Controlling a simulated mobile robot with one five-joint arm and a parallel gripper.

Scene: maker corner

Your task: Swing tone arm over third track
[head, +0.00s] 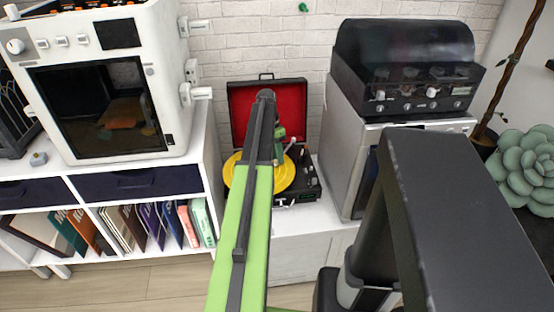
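A small suitcase record player stands on a white cabinet against the brick wall, its red-lined lid (240,107) open and leaning back. A yellow record (287,178) lies on it, partly covered by my arm. A pale tone arm (290,145) shows at the right side of the record; its far end and exact place over the tracks are too small to tell. My green and black arm reaches up the middle toward the player. My gripper (279,145) is mostly hidden behind the arm, close to the record's far side; I cannot see whether its fingers touch anything.
A white 3D-printer-like machine (110,85) stands left on a white shelf (190,185) with books. A grey box with a black machine (405,70) on top stands close right. A succulent (525,165) is far right. Bare cabinet top (310,222) lies in front of the player.

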